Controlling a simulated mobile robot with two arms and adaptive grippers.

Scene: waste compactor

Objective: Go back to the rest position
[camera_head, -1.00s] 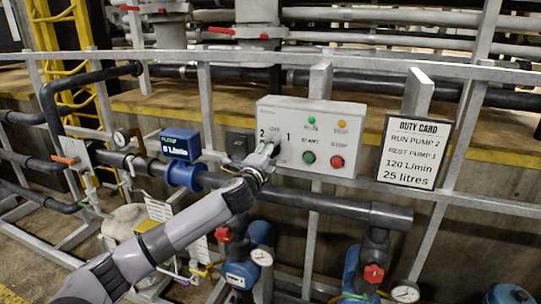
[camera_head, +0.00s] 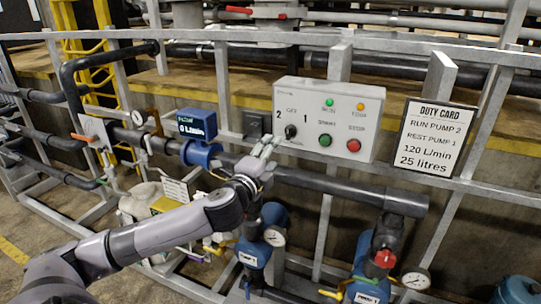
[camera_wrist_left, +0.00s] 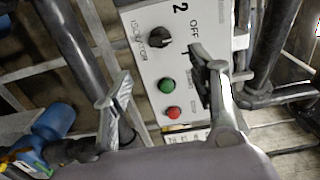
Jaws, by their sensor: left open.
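My left gripper (camera_head: 265,147) is open and empty in the head view, just below and left of the control box (camera_head: 332,158). The selector knob (camera_head: 290,131) is dark and shows clear of the fingers. It sits among the marks 2, OFF and 1. In the left wrist view the two fingers of my left gripper (camera_wrist_left: 162,82) stand apart, with the box face between and beyond them. The knob also shows there (camera_wrist_left: 158,37), with the green button (camera_wrist_left: 165,85) and red button (camera_wrist_left: 173,112) lower down. My right gripper is not in view.
A blue flow meter (camera_head: 197,124) stands left of the box, and a duty card (camera_head: 436,136) hangs at right. Grey rails (camera_head: 420,58) and a dark pipe (camera_head: 330,182) run across. Blue pumps with gauges (camera_head: 416,280) lie below. Floor shows at lower left.

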